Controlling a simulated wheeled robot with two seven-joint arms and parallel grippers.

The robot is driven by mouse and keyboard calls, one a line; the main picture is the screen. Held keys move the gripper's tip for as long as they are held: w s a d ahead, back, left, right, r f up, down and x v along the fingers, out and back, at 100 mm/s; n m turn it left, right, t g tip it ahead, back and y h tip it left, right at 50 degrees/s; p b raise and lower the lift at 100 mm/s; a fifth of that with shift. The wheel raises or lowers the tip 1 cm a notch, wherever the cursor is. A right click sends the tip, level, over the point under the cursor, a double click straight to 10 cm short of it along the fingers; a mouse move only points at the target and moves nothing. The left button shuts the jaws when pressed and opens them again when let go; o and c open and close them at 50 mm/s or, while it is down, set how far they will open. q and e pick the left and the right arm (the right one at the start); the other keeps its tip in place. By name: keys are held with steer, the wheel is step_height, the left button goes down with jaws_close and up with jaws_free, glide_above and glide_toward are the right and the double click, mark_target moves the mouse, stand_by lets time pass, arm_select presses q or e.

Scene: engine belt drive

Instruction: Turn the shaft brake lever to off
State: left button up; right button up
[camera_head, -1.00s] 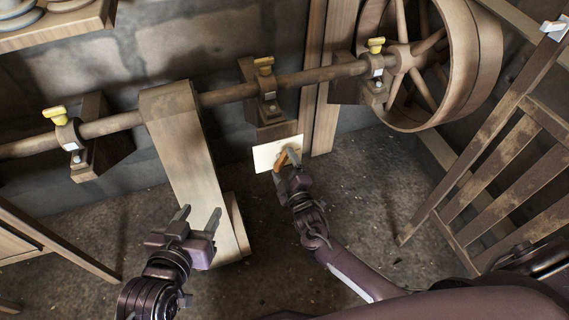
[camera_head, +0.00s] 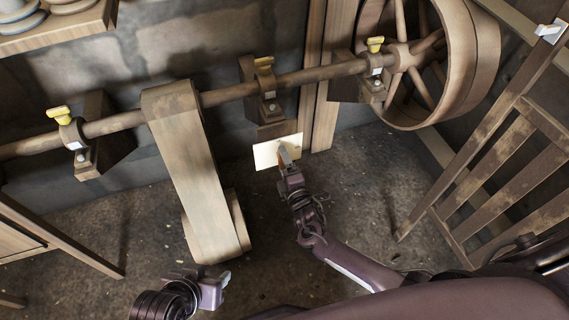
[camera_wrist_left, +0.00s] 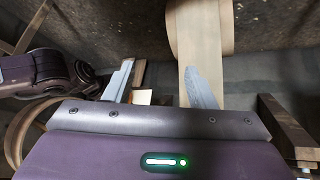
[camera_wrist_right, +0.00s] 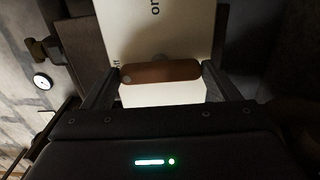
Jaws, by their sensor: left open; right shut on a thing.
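The brake lever is a short brown bar (camera_wrist_right: 160,73) in the right wrist view, lying crosswise between the fingers of my right gripper (camera_wrist_right: 160,88). Behind it is a white plate (camera_wrist_right: 175,30) with the letters "on" partly visible. In the head view the plate (camera_head: 266,153) is under the shaft, and my right gripper (camera_head: 287,156) is in front of it, hiding most of the lever. My right gripper is shut on the lever. My left gripper (camera_head: 222,283) is open and empty, low in the picture, below the belt; its spread fingers show in the left wrist view (camera_wrist_left: 160,86).
A long shaft (camera_head: 222,96) runs along the wall through bearings with yellow caps (camera_head: 60,113). A wide belt (camera_head: 190,165) hangs from it to the floor. A large spoked wheel (camera_head: 455,60) is at the upper right. A slatted wooden frame (camera_head: 505,165) stands at the right.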

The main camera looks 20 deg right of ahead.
steer(key=o, duration=0.9)
arm_select(q)
steer(key=a+p, duration=0.1)
steer(key=a+g+y+p, duration=0.1)
steer(key=shift+s+a, duration=0.3)
steer(key=shift+s, duration=0.1)
arm_select(e)
steer(key=s, duration=0.7)
steer(key=shift+s, duration=0.4)
steer(key=shift+f, duration=0.1)
